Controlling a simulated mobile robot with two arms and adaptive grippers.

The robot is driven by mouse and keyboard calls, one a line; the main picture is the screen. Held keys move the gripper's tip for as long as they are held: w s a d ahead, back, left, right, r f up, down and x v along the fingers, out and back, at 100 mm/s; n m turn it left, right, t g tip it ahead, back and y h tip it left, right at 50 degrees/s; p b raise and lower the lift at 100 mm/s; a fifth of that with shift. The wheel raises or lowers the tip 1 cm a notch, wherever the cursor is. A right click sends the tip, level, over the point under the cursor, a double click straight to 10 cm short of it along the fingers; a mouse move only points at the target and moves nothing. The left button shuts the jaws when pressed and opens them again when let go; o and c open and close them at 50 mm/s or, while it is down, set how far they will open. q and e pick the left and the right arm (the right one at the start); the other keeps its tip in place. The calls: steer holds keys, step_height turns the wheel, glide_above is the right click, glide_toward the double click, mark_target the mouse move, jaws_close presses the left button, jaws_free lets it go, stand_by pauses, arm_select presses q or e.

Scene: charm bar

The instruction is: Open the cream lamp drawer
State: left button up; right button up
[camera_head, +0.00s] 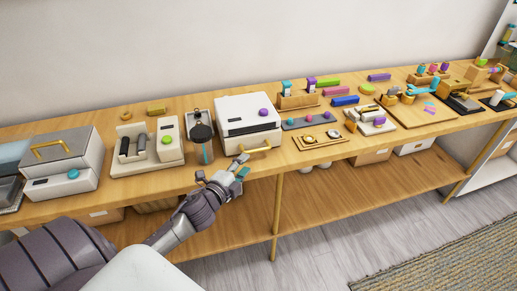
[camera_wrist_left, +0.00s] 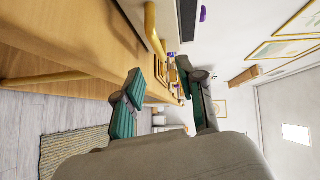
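The handle also shows large at the top of the left wrist view (camera_wrist_left: 153,28). My left gripper (camera_head: 243,166) is just in front of the handle, by its left end. Its teal-padded fingers (camera_wrist_left: 163,82) are apart with nothing between them, and the handle is beyond their tips. My right gripper is out of view.
A scale-like device (camera_head: 200,132) stands just left of the box. A second white box with a teal knob (camera_head: 73,174) is farther left. A small wooden tray (camera_head: 320,139) lies to the right. The space before the table edge is open.

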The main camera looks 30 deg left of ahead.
mark_target(259, 149)
arm_select(q)
steer(key=w, duration=0.3)
steer(key=w+f, duration=0.1)
steer(key=w, duration=0.5)
steer(key=shift+w+a+f+p, duration=0.25)
steer(key=shift+w+a+p, duration=0.1)
steer(key=shift+w+a, duration=0.05)
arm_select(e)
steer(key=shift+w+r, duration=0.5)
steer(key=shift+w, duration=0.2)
arm_select(q)
steer(key=shift+c, duration=0.2)
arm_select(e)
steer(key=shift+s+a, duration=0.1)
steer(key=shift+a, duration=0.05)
arm_select(q)
jaws_close()
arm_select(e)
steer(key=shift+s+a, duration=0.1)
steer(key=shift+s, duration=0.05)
